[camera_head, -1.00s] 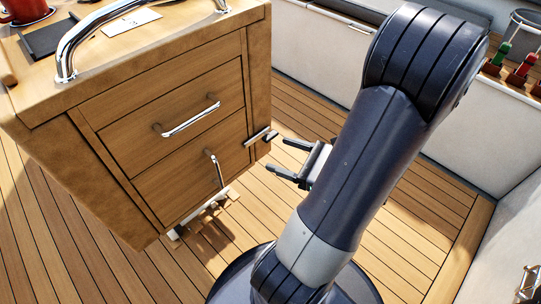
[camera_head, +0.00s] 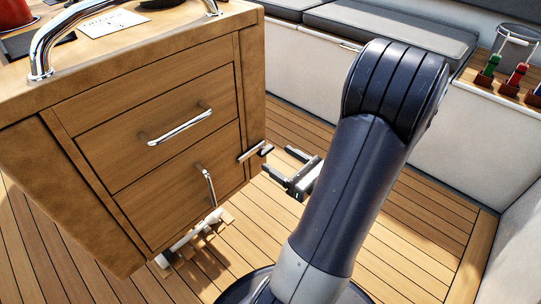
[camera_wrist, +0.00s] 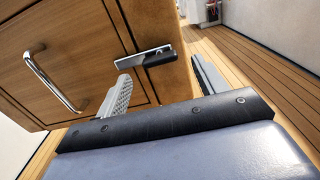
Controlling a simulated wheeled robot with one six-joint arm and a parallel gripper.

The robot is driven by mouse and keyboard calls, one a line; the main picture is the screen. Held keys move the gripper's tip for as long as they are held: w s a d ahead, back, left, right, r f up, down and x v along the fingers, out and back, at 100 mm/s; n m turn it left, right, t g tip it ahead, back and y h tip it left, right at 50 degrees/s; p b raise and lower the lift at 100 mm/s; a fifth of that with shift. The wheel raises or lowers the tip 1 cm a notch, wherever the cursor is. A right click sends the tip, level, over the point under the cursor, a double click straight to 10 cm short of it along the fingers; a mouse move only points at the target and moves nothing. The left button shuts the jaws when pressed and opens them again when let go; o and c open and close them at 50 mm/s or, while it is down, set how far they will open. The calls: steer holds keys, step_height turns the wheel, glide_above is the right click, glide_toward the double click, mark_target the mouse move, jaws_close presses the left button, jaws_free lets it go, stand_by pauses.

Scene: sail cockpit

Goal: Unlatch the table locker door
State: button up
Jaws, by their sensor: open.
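The table locker door (camera_head: 160,204) is the lower wooden front of the table, with an upright chrome handle (camera_head: 209,187); it looks closed. Its latch (camera_head: 255,151), a short metal bar with a dark end, sticks out across the door's right edge. In the wrist view the latch (camera_wrist: 147,57) lies roughly level, ahead of my fingers and mostly between them. My gripper (camera_head: 278,161) is open and empty, just right of and slightly below the latch, apart from it as far as I can tell. The wrist view shows my two fingers spread (camera_wrist: 162,88).
An upper drawer (camera_head: 165,125) with a level chrome handle is above the door. A chrome rail (camera_head: 42,40) curves over the tabletop. A bench (camera_head: 390,40) and white cockpit walls stand behind and right. The plank floor is clear right of the table.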

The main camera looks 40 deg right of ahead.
mark_target(269, 153)
steer(key=shift+w+a+b, duration=0.15)
steer(key=shift+w+b, duration=0.25)
steer(key=shift+w, duration=1.75)
steer(key=shift+c, duration=0.5)
steer(key=c, duration=1.3)
